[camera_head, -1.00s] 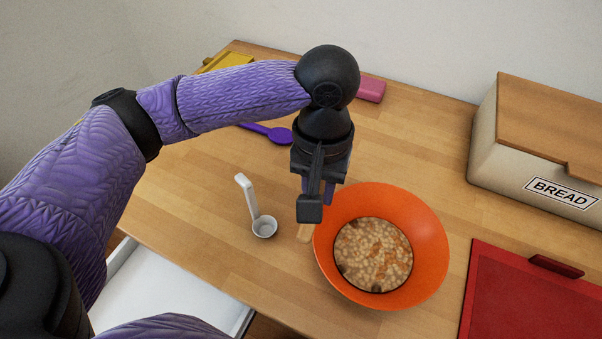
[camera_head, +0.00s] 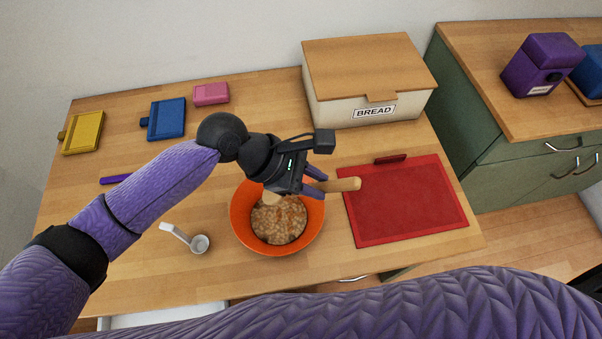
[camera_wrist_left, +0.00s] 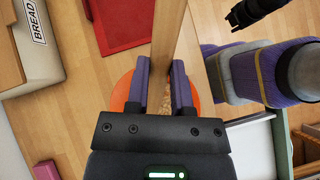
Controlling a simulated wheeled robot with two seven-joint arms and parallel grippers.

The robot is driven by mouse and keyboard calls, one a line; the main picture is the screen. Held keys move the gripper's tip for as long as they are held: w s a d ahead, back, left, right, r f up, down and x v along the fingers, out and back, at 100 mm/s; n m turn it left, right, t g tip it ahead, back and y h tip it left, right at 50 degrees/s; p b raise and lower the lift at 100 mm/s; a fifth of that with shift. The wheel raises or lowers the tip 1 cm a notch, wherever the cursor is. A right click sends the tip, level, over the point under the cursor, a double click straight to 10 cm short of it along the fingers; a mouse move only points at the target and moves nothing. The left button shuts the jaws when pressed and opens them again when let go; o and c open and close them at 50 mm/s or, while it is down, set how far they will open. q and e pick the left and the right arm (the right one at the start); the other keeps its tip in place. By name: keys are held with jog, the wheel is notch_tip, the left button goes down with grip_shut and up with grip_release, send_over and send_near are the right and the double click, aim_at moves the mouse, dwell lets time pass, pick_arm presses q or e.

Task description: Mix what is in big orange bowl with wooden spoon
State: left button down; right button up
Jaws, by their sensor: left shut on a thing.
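The big orange bowl (camera_head: 312,225) stands on the wooden counter and holds a beige, lumpy mix (camera_head: 279,222) with orange patches. My left gripper (camera_head: 317,182) is above the bowl's far right side, shut on the wooden spoon (camera_head: 346,184). The spoon's handle sticks out to the right, past the bowl. Its pale other end shows over the far inside of the bowl, by the mix; whether it touches cannot be told. In the left wrist view the handle (camera_wrist_left: 168,35) runs between the two purple fingers. A dark part of my right arm, maybe its gripper (camera_wrist_left: 250,12), shows there.
A white ladle (camera_head: 190,238) lies left of the bowl. A red board (camera_head: 405,205) lies to the right. The bread box (camera_head: 365,80) stands behind. Yellow (camera_head: 83,132), blue (camera_head: 165,118) and pink (camera_head: 211,94) items lie at the back left.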

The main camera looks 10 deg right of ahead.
pick_arm(q)
jog(key=shift+f+b, duration=4.2)
jog(key=shift+f, duration=1.9)
